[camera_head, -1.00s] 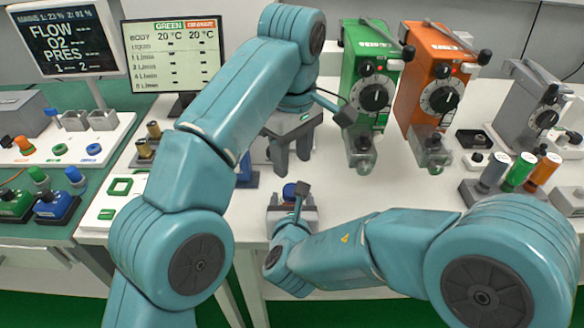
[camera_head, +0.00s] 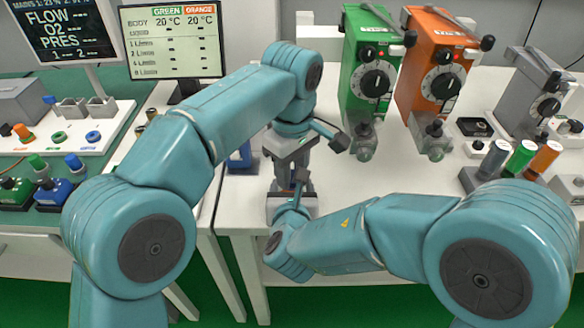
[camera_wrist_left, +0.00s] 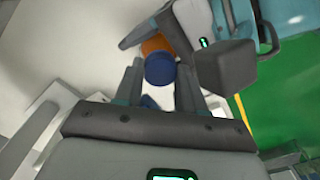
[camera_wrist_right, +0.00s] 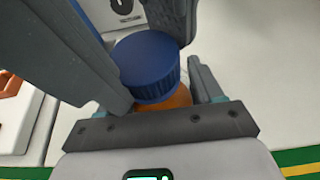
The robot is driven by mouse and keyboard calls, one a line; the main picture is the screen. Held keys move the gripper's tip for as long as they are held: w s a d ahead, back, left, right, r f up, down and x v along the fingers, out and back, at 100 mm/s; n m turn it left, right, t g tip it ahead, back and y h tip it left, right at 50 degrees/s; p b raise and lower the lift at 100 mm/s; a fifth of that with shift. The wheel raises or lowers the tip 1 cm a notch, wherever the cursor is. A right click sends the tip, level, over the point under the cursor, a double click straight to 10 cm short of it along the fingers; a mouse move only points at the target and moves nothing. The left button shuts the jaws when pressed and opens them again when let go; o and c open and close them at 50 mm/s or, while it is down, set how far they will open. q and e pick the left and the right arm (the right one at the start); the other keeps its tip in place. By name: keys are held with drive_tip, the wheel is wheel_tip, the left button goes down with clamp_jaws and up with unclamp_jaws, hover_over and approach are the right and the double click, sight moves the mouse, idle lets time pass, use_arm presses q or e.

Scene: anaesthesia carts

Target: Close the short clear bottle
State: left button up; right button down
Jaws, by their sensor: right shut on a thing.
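The short bottle (camera_wrist_right: 172,99) holds orange contents, and a blue cap (camera_wrist_right: 143,65) sits on its top. I cannot tell whether the cap is tight. My right gripper (camera_wrist_right: 160,85) is shut on the bottle below the cap. In the head view the right gripper (camera_head: 292,205) is low near the table's front edge, with the bottle mostly hidden. My left gripper (camera_head: 288,178) points down just above it. In the left wrist view, the left gripper's (camera_wrist_left: 160,72) fingers stand apart on either side of the blue cap (camera_wrist_left: 159,69); I see no clear contact.
The green vaporizer (camera_head: 367,75) and orange vaporizer (camera_head: 432,70) stand behind to the right. Grey, green and orange cylinders (camera_head: 520,156) stand in a rack at the right. A control panel (camera_head: 50,150) and monitors fill the left. White tabletop (camera_head: 360,205) lies bare beside my grippers.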

use_arm(q)
drive_tip(key=c, duration=0.5)
drive_tip(key=m, duration=1.3)
drive_tip(key=o, duration=1.2)
drive_tip(key=shift+c, duration=0.2)
drive_tip(key=shift+r, duration=0.1)
